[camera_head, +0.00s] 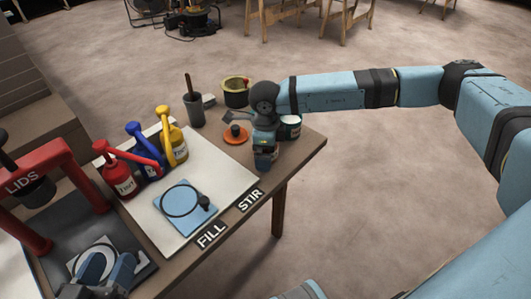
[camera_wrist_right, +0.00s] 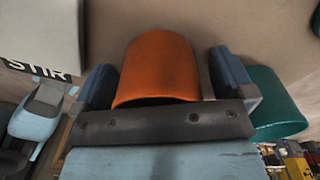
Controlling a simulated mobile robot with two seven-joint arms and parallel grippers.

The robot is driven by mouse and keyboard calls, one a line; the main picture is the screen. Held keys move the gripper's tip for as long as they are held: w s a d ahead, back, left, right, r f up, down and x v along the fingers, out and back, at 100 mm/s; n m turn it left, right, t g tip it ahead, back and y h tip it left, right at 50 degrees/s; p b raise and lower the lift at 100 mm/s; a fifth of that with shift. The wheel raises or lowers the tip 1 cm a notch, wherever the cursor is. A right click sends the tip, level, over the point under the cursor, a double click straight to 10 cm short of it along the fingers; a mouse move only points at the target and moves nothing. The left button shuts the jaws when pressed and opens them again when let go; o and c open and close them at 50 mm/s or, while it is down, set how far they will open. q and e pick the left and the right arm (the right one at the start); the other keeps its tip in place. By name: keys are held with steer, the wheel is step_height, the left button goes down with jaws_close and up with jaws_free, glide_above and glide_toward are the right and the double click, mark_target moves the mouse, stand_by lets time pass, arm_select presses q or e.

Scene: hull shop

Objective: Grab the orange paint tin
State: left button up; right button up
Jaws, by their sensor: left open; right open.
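The orange paint tin (camera_wrist_right: 158,70) shows in the right wrist view, between the two blue fingers of my right gripper (camera_wrist_right: 164,86). The fingers are apart, with a visible gap to the tin on the right side. In the head view my right gripper (camera_head: 265,158) is over the bench's right end and hides the tin. My left gripper (camera_head: 107,268) is open at the lower left, low over the dark tray by the lids stand.
A green tin (camera_head: 289,128) stands close beside the right gripper, also in the wrist view (camera_wrist_right: 275,105). An orange disc with a dark knob (camera_head: 236,134) lies to the left. Red (camera_head: 118,178), blue (camera_head: 146,158) and yellow (camera_head: 176,146) paint dispensers stand further left. Open floor lies right of the bench.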

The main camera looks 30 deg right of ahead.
steer(key=c, duration=1.1)
